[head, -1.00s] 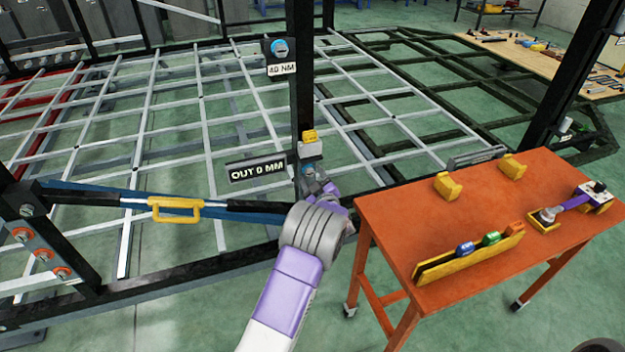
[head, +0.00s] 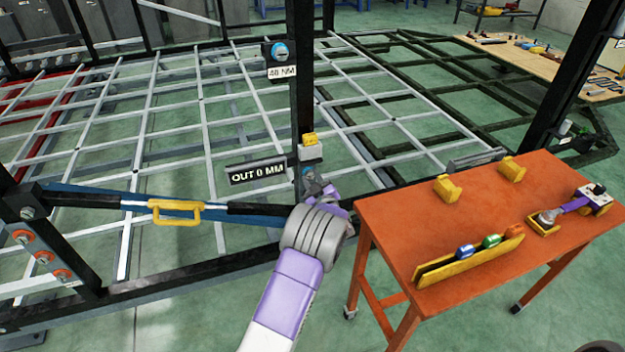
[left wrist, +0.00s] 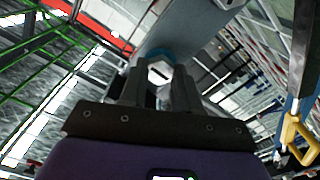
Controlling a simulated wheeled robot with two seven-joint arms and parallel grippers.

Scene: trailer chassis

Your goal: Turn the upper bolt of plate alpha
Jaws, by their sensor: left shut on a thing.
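My left gripper (head: 311,180) is at the dark upright post (head: 303,100), just below a white and yellow block (head: 309,148). In the left wrist view its two dark fingers (left wrist: 162,82) are shut on a pale hex bolt head (left wrist: 159,72) with a blue ring behind it. In the head view a small blue part of this bolt (head: 308,171) shows above the fingers; the rest is hidden. I cannot tell which plate it belongs to. A label reading "OUT 0 MM" (head: 257,171) is beside it. My right gripper is not in view.
A blue round dial (head: 280,50) with an NM label is higher on the post. A yellow-handled bar (head: 176,211) runs left of my arm. An orange table (head: 400,225) to the right holds several sockets, yellow blocks and a purple-handled tool (head: 573,204).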

